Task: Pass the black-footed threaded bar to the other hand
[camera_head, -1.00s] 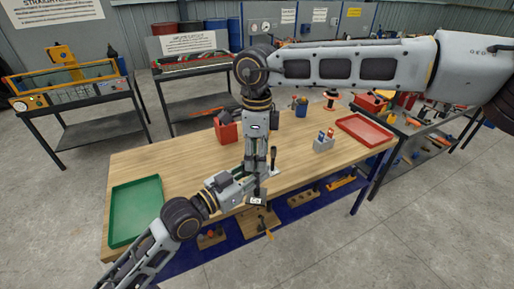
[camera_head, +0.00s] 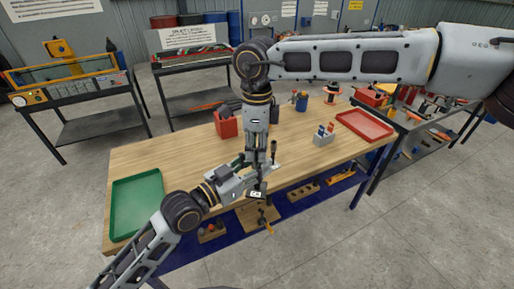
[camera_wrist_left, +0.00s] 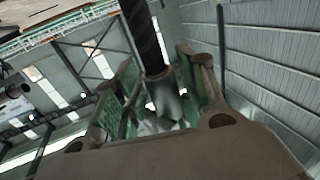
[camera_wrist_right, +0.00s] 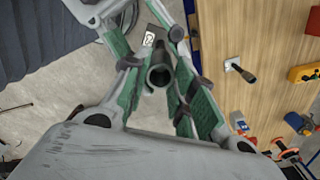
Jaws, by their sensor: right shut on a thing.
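My right gripper (camera_head: 258,162) points down over the table's front edge and is shut on the threaded bar. In the right wrist view the bar (camera_wrist_right: 160,74) shows nearly end-on, as a dark round end between the green-padded fingers. A dark block with a white label (camera_head: 256,194), apparently the bar's black foot, hangs below the gripper. My left gripper (camera_head: 250,181) reaches in from the left, close to the right one. In the left wrist view the dark ribbed bar (camera_wrist_left: 147,40) and its grey end lie between the fingers, which look open, with gaps beside it. Contact cannot be told.
A dark-handled tool on a white plate (camera_head: 274,152) stands just right of the grippers. A green tray (camera_head: 137,205) lies left, a red tray (camera_head: 364,125) right. A red bin (camera_head: 226,124) and a grey holder (camera_head: 324,137) stand on the wooden table (camera_head: 170,155). A lower shelf holds wooden blocks.

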